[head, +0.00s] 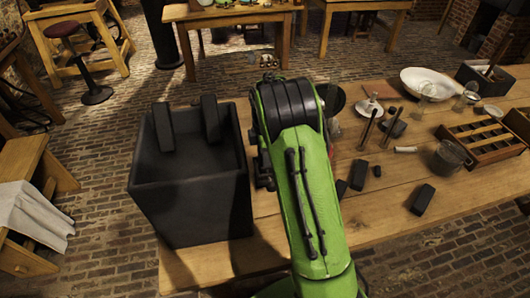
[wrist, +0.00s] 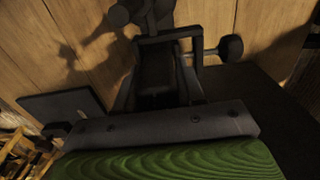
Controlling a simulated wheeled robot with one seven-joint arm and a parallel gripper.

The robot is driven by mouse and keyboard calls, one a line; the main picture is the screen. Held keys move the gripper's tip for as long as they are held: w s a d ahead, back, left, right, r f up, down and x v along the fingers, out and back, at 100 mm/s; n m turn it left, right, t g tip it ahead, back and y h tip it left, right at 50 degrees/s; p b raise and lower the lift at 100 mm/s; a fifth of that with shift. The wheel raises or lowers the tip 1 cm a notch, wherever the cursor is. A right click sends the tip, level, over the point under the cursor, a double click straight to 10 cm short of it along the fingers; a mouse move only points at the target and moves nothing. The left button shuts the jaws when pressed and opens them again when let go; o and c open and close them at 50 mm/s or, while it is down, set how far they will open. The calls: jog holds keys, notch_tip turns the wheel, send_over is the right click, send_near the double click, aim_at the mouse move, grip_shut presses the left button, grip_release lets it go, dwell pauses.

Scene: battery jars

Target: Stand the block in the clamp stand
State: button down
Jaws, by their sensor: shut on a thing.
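My gripper (wrist: 158,82) shows in the wrist view, with its dark fingers on either side of a dark block (wrist: 157,72). It is shut on this block, whose far end is hard to make out. Dark metal parts with a round knob (wrist: 230,47) lie just beyond the fingertips. They look like the clamp stand, but whether the block touches them I cannot tell. In the head view my green arm covers the gripper, the held block and most of what lies behind them.
A large black open jar (head: 190,205) stands left of my arm, with two dark pieces on its far rim. Right of my arm, the wooden table holds a loose dark block (head: 422,199), a glass beaker (head: 452,157), a divided wooden box (head: 484,142) and a white bowl (head: 427,82).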

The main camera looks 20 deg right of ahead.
jog(key=shift+f, duration=0.35)
jog(key=c, duration=0.6)
grip_release()
notch_tip(320, 180, up, 16)
jog(key=p, duration=0.3)
jog(key=shift+f, duration=0.1)
